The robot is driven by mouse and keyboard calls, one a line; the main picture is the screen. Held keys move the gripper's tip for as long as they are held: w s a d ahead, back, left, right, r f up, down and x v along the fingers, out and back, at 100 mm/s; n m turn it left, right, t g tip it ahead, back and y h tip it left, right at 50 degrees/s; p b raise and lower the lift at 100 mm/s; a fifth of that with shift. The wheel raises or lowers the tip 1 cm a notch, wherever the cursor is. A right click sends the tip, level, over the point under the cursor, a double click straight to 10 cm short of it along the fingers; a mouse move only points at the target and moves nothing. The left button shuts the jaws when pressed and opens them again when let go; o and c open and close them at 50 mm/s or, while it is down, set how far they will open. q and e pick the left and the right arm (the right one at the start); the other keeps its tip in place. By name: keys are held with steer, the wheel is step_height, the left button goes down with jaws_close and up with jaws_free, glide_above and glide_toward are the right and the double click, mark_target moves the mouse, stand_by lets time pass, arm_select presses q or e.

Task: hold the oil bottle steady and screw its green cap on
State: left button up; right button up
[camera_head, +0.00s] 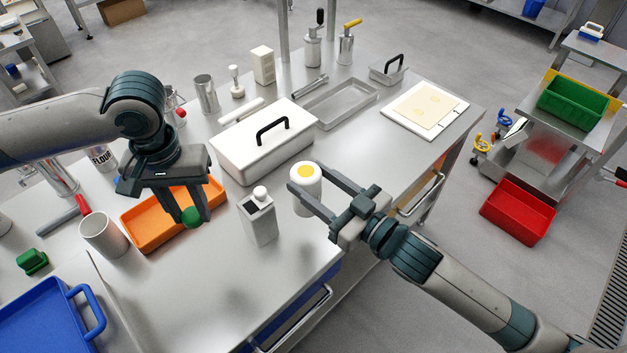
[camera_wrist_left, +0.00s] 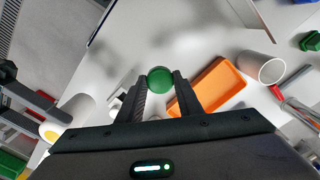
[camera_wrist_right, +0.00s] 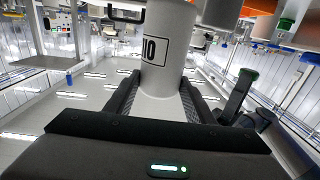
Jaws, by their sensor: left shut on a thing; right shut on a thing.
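The oil bottle (camera_head: 306,200) is a white cylinder with a round yellow area on its uncapped top. It stands near the table's front right edge. My right gripper (camera_head: 307,184) is shut on it, one finger on each side. In the right wrist view the bottle (camera_wrist_right: 165,60) fills the space between the fingers and shows part of a black-framed label. The green cap (camera_head: 191,216) is held between the fingertips of my shut left gripper (camera_head: 190,210), left of the bottle and apart from it. The cap also shows in the left wrist view (camera_wrist_left: 160,79).
A white carton (camera_head: 258,222) stands between the cap and the bottle. Behind are a white lidded box (camera_head: 235,148) and a metal tray (camera_head: 352,92). The front middle of the table is clear.

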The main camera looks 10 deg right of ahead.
arm_select(q)
steer(key=w+d+r+m, duration=0.1)
steer(key=w+d+r, duration=0.2)
steer(key=d, duration=0.2)
steer(key=w+d+r+m, duration=0.1)
steer(key=w+d+r, duration=0.15)
steer(key=d, duration=0.35)
step_height(320, 180, up, 6)
steer(key=m, duration=0.1)
glide_above(306, 171)
steer(key=shift+f, duration=0.1)
steer(key=shift+f, duration=0.1)
steer(key=shift+f, duration=1.9)
steer(key=shift+f, duration=0.9)
steer(key=shift+f, duration=0.55)
